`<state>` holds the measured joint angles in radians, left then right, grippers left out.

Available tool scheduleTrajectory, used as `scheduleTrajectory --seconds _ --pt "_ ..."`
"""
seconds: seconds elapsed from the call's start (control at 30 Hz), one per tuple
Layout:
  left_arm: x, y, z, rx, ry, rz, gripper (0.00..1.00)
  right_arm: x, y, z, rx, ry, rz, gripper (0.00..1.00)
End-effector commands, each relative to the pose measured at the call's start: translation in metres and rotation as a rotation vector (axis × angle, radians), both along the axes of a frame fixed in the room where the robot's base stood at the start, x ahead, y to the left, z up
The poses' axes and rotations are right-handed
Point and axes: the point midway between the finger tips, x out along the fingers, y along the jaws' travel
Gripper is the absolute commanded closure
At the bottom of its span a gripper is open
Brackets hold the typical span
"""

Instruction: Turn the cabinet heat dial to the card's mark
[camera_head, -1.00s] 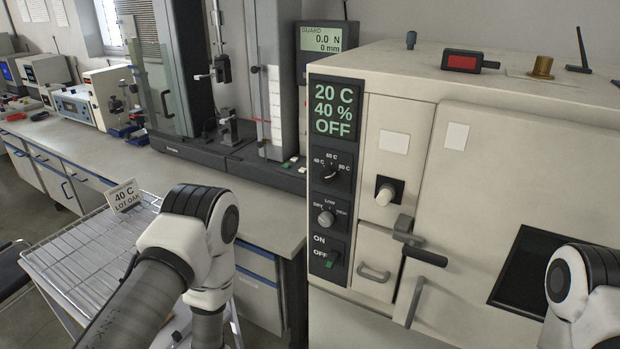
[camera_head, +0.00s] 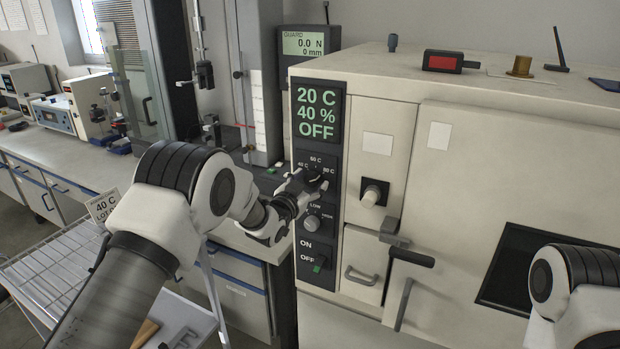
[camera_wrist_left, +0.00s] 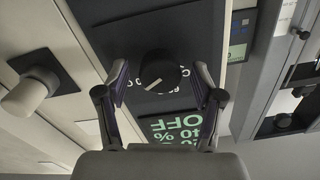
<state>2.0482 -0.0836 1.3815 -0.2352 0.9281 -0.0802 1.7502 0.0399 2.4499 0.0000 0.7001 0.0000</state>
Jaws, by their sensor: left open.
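The cabinet heat dial (camera_head: 315,173) is a black round knob below the cabinet display, with 40 C, 60 C and 80 C marks around it. My left gripper (camera_head: 307,181) is in front of it and partly covers it. In the left wrist view, which is upside down, the dial (camera_wrist_left: 157,71) lies between the two open fingers, with gaps at both sides. Its white pointer line slants to the lower left there. The card (camera_head: 103,206) reads 40 C and stands on the wire rack. My right gripper is out of view.
The cabinet display (camera_head: 318,112) reads 20 C, 40 %, OFF. A grey low/high knob (camera_head: 311,223) and an ON/OFF switch (camera_head: 317,264) sit below the dial. A white knob (camera_head: 373,194) and door handle (camera_head: 411,257) stick out to the right.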

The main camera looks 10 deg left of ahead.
Motion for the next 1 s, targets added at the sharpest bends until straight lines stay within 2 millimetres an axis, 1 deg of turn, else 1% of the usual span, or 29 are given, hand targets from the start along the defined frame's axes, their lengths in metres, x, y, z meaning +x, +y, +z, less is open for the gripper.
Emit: scheduleTrajectory --seconds 0.1,0.27,0.3,0.37,0.4,0.43,0.77,1.0 --pt "0.004 -0.001 -0.0005 0.0 0.001 0.0 0.33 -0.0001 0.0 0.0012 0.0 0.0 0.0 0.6" --pt "0.0038 -0.0009 -0.0011 0.001 0.002 0.001 0.33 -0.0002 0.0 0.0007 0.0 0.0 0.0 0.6" --pt "0.0037 -0.0009 -0.0011 0.001 0.002 0.001 0.47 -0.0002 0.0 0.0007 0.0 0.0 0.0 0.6" --pt "0.0037 -0.0009 -0.0012 0.001 0.002 0.001 0.68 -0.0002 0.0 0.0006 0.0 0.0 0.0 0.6" --pt "0.0036 -0.0009 -0.0011 0.001 0.002 0.001 0.82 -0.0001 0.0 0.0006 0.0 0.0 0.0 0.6" --pt "0.0036 -0.0009 -0.0011 0.001 0.002 0.001 0.93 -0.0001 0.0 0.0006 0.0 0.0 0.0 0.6" --pt "0.0035 -0.0008 -0.0012 -0.015 0.005 0.0 0.93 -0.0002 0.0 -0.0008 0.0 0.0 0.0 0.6" --pt "0.0035 -0.0007 -0.0019 -0.1 0.027 0.0 0.93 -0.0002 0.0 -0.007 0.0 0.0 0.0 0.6"
